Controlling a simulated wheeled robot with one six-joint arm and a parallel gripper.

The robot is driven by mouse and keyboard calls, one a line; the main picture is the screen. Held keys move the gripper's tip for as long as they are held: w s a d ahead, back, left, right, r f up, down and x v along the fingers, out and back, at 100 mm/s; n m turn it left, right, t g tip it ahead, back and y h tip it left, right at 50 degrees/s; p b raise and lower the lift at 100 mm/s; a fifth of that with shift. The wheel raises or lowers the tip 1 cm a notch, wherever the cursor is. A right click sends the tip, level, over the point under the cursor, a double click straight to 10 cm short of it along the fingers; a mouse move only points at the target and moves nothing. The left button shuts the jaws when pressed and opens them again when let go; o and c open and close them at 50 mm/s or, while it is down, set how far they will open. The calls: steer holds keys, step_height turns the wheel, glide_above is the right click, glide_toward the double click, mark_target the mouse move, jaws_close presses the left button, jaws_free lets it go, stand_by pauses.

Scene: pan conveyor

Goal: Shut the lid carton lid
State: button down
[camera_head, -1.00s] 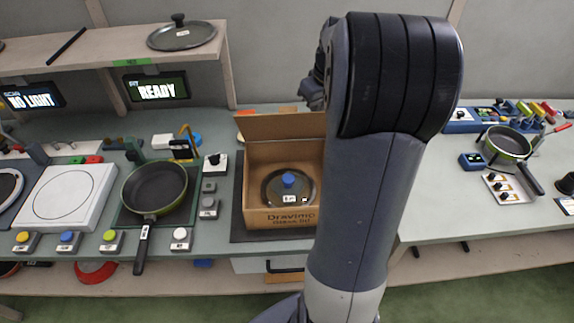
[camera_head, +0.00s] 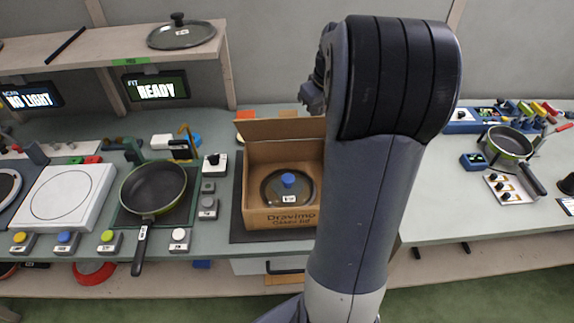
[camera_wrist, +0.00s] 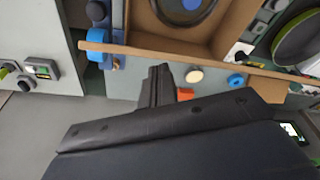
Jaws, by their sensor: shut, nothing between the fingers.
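The cardboard carton (camera_head: 283,219) stands on a dark mat on the bench, marked "Dravimo". Its lid flap (camera_head: 280,128) stands up open along the back edge. A glass pan lid (camera_head: 288,188) with a blue knob lies inside. My gripper (camera_head: 312,97) is partly hidden by my arm, above and behind the flap's right part. In the wrist view, my gripper (camera_wrist: 160,84) is shut and empty, apart from the flap's brown edge (camera_wrist: 185,60). The carton's inside shows at the top of that view. My arm hides the carton's right side in the head view.
A black frying pan (camera_head: 153,188) sits left of the carton, with button boxes around it. A shelf (camera_head: 110,48) holding another glass lid stands at the back left. Small blue and orange items lie behind the flap. Another pan (camera_head: 508,143) is on the right bench.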

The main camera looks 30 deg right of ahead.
steer(key=s+b+x, duration=0.2)
steer(key=b+x, duration=0.5)
steer(key=x, duration=0.4)
steer(key=shift+s+f+b, duration=0.35)
steer(key=shift+b, duration=0.05)
stand_by(6.5)
